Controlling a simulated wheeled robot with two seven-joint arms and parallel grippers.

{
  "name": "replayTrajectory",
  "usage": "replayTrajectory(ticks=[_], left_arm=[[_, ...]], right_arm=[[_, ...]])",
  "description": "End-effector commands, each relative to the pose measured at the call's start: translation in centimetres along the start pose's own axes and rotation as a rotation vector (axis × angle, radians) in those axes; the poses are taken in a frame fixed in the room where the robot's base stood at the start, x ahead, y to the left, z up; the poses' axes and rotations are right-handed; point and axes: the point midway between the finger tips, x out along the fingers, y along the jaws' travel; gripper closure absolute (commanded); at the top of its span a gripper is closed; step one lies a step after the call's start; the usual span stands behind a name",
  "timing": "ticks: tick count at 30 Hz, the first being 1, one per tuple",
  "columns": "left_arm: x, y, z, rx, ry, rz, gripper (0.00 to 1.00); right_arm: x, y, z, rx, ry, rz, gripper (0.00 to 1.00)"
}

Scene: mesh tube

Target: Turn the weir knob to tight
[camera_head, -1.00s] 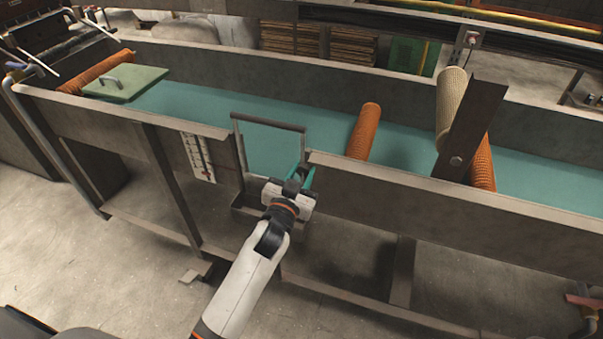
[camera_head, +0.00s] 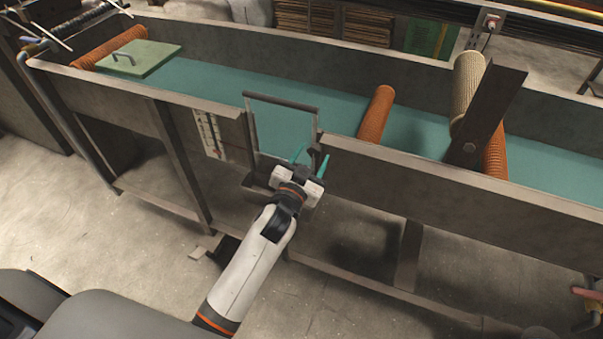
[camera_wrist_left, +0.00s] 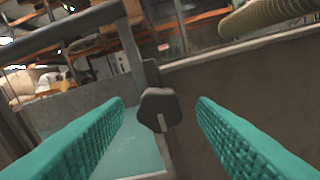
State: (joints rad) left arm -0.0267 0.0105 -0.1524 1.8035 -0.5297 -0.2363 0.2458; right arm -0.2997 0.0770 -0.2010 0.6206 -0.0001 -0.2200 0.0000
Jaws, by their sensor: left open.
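The weir knob (camera_wrist_left: 159,109) is a dark grey lobed knob on the side of the weir frame, and it shows in the left wrist view between my two teal fingers. My left gripper (camera_wrist_left: 163,125) is open, with one finger on each side of the knob and a gap visible on both sides. In the head view my left gripper (camera_head: 309,158) is at the right post of the weir frame (camera_head: 283,102). There the knob is small and partly hidden by the gripper. I cannot read the knob's tightness. My right gripper is not in view.
The long trough (camera_head: 412,176) holds teal water (camera_head: 215,84). Orange mesh tubes (camera_head: 376,114) lean inside, one near a dark upright plate (camera_head: 490,112). A green lid (camera_head: 141,58) lies at the left end. A white scale (camera_head: 210,133) hangs on the front wall.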

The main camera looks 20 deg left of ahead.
Motion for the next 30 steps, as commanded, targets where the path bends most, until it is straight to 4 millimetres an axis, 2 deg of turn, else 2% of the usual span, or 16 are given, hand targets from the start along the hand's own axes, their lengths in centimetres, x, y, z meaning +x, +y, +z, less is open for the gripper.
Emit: replayTrajectory(ticks=[9, 15, 20, 30], left_arm=[[-6.8, -0.1, -0.2, -0.002, 0.003, -0.001, 0.48], [-9.8, -0.1, -0.2, -0.001, 0.003, -0.001, 0.48], [-10.6, 0.0, 0.0, 0.0, 0.001, 0.0, 0.48], [-10.6, 0.0, 0.0, 0.0, 0.0, 0.0, 0.48]], right_arm=[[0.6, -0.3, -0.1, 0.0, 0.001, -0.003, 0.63], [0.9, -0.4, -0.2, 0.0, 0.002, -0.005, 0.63], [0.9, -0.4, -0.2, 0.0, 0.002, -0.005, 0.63], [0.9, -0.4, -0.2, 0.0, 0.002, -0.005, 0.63]])
